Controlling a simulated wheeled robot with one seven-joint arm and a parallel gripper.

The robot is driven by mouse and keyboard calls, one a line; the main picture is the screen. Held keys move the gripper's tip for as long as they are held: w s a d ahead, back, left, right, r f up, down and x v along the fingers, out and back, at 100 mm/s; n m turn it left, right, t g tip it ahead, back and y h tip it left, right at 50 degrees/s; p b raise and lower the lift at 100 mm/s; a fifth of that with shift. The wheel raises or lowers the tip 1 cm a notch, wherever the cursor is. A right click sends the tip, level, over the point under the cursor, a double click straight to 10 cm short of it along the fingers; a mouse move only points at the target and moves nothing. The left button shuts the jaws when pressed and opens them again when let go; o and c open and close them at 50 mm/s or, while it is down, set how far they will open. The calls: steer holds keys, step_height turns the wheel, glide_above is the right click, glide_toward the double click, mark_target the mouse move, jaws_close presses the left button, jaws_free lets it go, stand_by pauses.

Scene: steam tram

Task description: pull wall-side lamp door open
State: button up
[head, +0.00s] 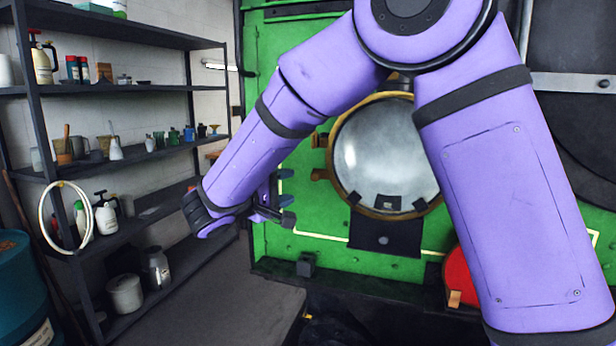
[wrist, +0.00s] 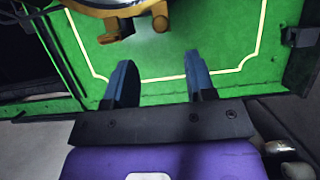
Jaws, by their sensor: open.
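The lamp (head: 385,150) is a large round one with a brass rim and a pale glass door, fixed to the green tram front. Its door looks shut against the rim. Two brass lugs (head: 320,157) stick out on its left side. In the wrist view the lamp's brass rim and lugs (wrist: 138,30) show at the top. My gripper (head: 282,188) is left of the lamp, beside the lugs. My arm hides the lamp's upper right edge.
A dark shelf rack (head: 130,145) with bottles, pots and a hose stands along the wall at left. A teal drum (head: 22,285) is at the lower left. A red round part (head: 460,275) sits below the lamp at right. Grey floor (head: 235,300) between rack and tram is clear.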

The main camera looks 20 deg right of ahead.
mark_target(314, 177)
steer(key=x, duration=1)
steer(key=shift+w+d, duration=0.2)
steer(key=shift+w, duration=0.1)
jaws_close()
